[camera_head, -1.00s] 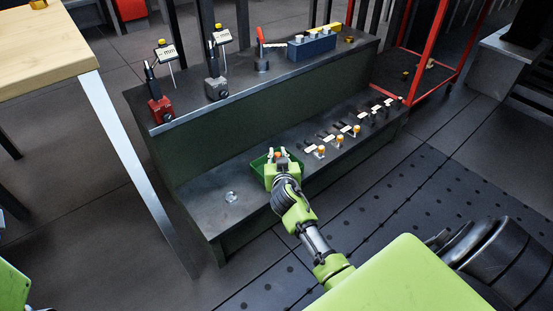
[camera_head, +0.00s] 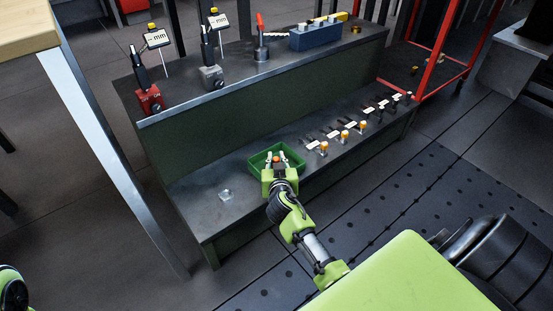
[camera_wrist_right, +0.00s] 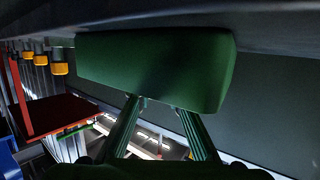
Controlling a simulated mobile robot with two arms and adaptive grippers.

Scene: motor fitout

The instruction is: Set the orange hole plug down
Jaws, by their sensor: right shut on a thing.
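The orange hole plug (camera_head: 276,159) is a small orange spot between the fingertips of my right gripper (camera_head: 278,161) in the head view. That gripper is shut on it, over the green tray (camera_head: 256,161) on the low front shelf. In the right wrist view, the green tray wall (camera_wrist_right: 155,70) fills the upper middle. The right gripper fingers (camera_wrist_right: 160,108) reach up to the tray edge, and their tips are hidden behind it. The plug does not show in this view. My left gripper is out of view.
A row of orange-topped pieces with white labels (camera_head: 324,148) stands right of the tray. A small clear object (camera_head: 226,194) lies to its left. The upper shelf holds magnetic-base gauges (camera_head: 150,98) and a blue block (camera_head: 315,36). The shelf between tray and clear object is bare.

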